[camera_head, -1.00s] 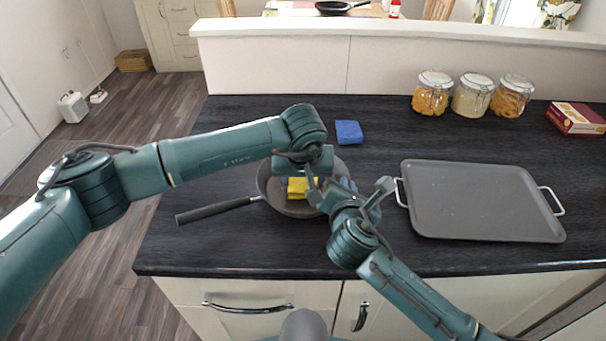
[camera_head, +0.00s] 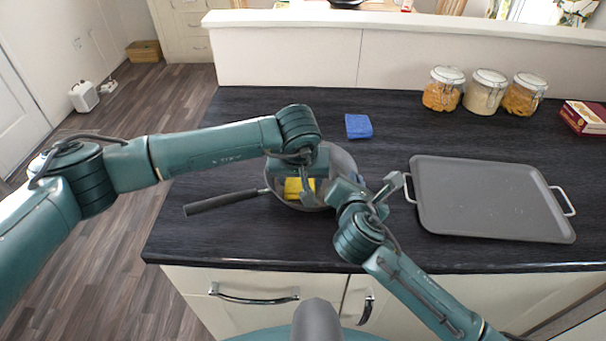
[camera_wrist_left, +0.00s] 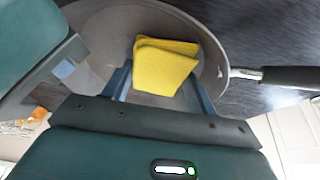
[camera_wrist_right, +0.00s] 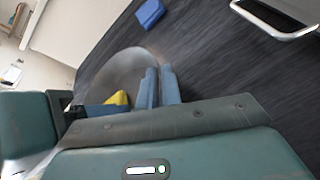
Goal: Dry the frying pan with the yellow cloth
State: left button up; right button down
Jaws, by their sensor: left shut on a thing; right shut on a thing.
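The dark grey frying pan (camera_head: 341,160) sits on the black worktop with its handle (camera_head: 222,202) pointing left. My left gripper (camera_wrist_left: 158,82) is shut on the folded yellow cloth (camera_head: 297,188), which is inside the pan against its inner surface. The cloth also shows between the fingers in the left wrist view (camera_wrist_left: 165,65). My right gripper (camera_wrist_right: 161,84) is shut at the pan's right rim, its blue fingers close together. The pan (camera_wrist_right: 125,68) and a corner of the cloth (camera_wrist_right: 119,98) show beside them. The arms hide part of the pan in the head view.
A blue sponge (camera_head: 358,126) lies behind the pan. A large grey tray (camera_head: 490,198) with metal handles lies to the right. The worktop's front edge (camera_head: 250,268) is near.

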aim_at(314, 189)
pick_arm(q)
jog(key=shift+s+d+f, duration=0.1)
jog(key=shift+s+d, duration=0.35)
jog(key=shift+d, duration=0.3)
jog(key=shift+s+d+f, duration=0.1)
jog(key=shift+s+d, duration=0.35)
jog(key=shift+d, duration=0.3)
jog(key=shift+w+d+r, duration=0.1)
jog(key=shift+w+d, duration=0.3)
jog(key=shift+d, duration=0.25)
jog(key=shift+w+d, duration=0.35)
jog(key=shift+d, duration=0.25)
jog(key=shift+w, duration=0.8)
jog(key=shift+w+a+r, duration=0.15)
jog(key=shift+w+a, duration=0.1)
jog(key=shift+w, duration=0.25)
jog(key=shift+w+a+r, duration=0.15)
jog(key=shift+w+a, duration=0.1)
jog(key=shift+w, duration=0.25)
jog(key=shift+w+a+r, duration=0.2)
jog(key=shift+w+a, duration=0.4)
jog(key=shift+a, duration=0.3)
jog(key=shift+w+a, duration=0.2)
jog(key=shift+a, duration=0.35)
jog(key=shift+s+a, duration=0.65)
jog(key=shift+a, duration=0.2)
jog(key=shift+c, duration=0.3)
jog(key=shift+s+a, duration=0.1)
jog(key=shift+s, duration=0.25)
